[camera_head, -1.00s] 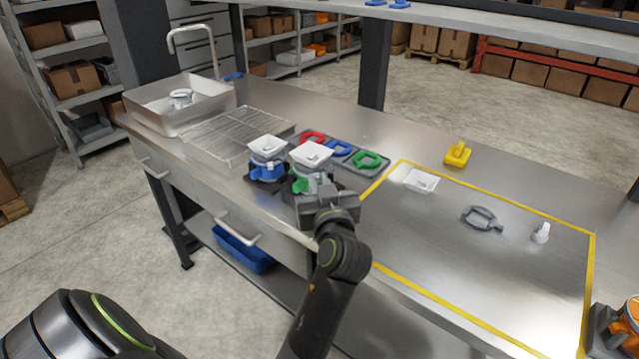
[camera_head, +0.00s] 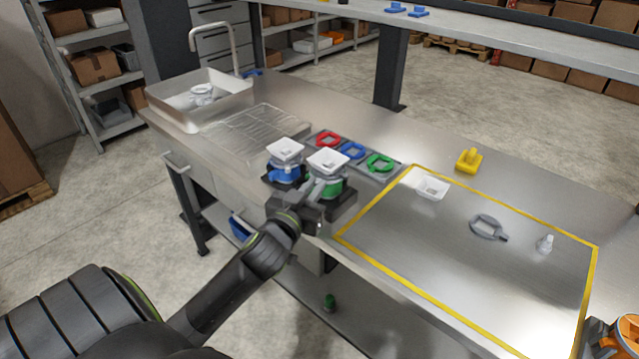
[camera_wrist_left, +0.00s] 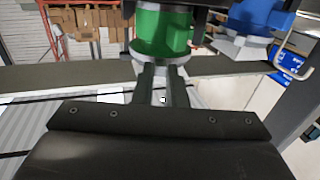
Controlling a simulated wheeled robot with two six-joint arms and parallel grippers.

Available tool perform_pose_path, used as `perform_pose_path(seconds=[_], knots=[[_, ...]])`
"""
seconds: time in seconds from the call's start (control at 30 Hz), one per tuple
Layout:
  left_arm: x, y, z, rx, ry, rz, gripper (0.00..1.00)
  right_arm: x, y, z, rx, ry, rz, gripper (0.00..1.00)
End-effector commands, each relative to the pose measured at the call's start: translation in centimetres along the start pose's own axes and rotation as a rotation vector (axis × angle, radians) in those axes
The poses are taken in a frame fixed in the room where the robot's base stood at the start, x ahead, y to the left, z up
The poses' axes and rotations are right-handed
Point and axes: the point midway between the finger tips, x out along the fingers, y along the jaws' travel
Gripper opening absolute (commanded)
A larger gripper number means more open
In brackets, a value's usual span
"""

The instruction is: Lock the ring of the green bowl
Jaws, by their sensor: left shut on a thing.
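The green bowl (camera_head: 331,188) stands on a dark base at the bench's front edge, with a white square hopper (camera_head: 328,161) on top. In the left wrist view the green bowl (camera_wrist_left: 161,32) is upright, with a grey metal ring (camera_wrist_left: 160,60) around its lower end. My left gripper (camera_head: 318,187) reaches it from the front left. Its two fingers (camera_wrist_left: 162,75) are close together at the ring's near side, shut on a part of the ring. The fingers hide the gripped part, so I cannot tell the ring's lock position. My right gripper is not in view.
A blue bowl (camera_head: 285,173) with a white hopper stands close left. Behind is a tray with red (camera_head: 327,139), blue and green (camera_head: 380,163) rings.

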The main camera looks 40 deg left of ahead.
Motion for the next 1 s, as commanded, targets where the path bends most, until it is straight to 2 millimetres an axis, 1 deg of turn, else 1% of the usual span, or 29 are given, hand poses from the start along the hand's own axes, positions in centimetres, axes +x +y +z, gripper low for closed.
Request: perform_pose_path(seconds=[0.1, 0.33, 0.87, 0.9, 0.97, 1.0], knots=[[0.01, -0.62, 0.13, 0.003, -0.007, 0.055, 0.00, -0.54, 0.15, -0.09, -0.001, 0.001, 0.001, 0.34], [0.08, -1.06, 0.20, -0.001, -0.006, 0.122, 0.00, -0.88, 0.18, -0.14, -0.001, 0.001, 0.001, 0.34], [0.11, -1.17, 0.23, -0.001, -0.004, 0.142, 0.00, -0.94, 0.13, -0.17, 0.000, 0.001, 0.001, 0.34], [0.11, -1.16, 0.23, -0.001, -0.004, 0.142, 0.16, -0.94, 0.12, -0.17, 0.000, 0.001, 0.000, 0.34], [0.11, -1.16, 0.21, -0.001, -0.004, 0.142, 0.22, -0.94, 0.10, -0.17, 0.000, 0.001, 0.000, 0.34], [0.11, -1.15, 0.19, -0.001, -0.003, 0.142, 0.22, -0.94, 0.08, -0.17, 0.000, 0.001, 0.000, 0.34]])
